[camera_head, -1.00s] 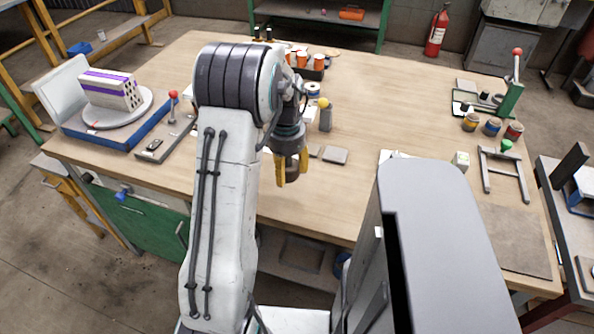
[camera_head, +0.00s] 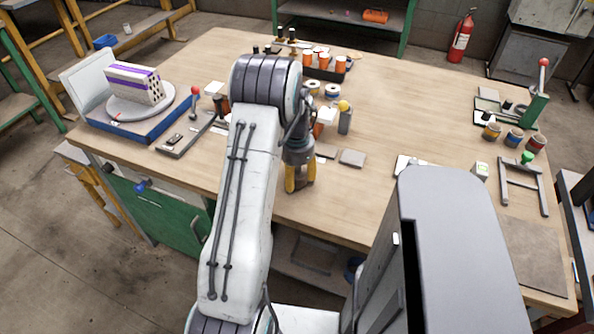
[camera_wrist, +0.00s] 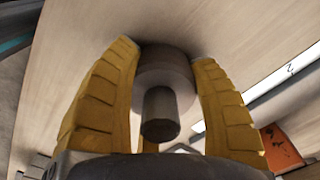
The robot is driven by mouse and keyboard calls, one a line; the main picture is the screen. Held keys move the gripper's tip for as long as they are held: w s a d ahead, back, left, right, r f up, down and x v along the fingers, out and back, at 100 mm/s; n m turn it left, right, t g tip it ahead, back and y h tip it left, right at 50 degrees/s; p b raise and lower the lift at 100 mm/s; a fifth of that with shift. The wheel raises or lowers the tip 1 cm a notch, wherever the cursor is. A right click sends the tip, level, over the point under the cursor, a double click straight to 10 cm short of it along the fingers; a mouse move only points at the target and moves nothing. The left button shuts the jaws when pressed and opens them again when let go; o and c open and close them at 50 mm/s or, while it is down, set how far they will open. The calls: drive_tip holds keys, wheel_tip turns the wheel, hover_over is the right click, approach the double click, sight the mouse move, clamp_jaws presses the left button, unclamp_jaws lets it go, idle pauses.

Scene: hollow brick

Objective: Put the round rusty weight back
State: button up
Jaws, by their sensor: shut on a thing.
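My gripper (camera_head: 300,180) has yellow fingers and hangs above the front part of the workbench, left of the grey flat pieces. In the wrist view my gripper (camera_wrist: 165,55) is closed around a round, dull grey-brown weight (camera_wrist: 160,112) with a narrower stub facing the camera. One finger lies on each side of the weight. Its rust is hard to make out in this shadow. In the head view the weight is hidden by the fingers and arm. The resting place for the weight cannot be told for sure.
A hollow brick (camera_head: 135,84) with purple stripes stands on a turntable (camera_head: 172,97) at left. Orange cups (camera_head: 323,62) fill a black tray at the back. A yellow-knobbed stand (camera_head: 345,118) and grey flat pieces (camera_head: 352,158) lie near the gripper.

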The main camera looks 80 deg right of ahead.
drive_tip(key=shift+f, duration=0.2)
idle(0.3)
drive_tip(key=o, duration=1.2)
drive_tip(key=shift+r, duration=0.1)
wheel_tip(320, 180, up, 12)
drive_tip(key=shift+f, duration=0.1)
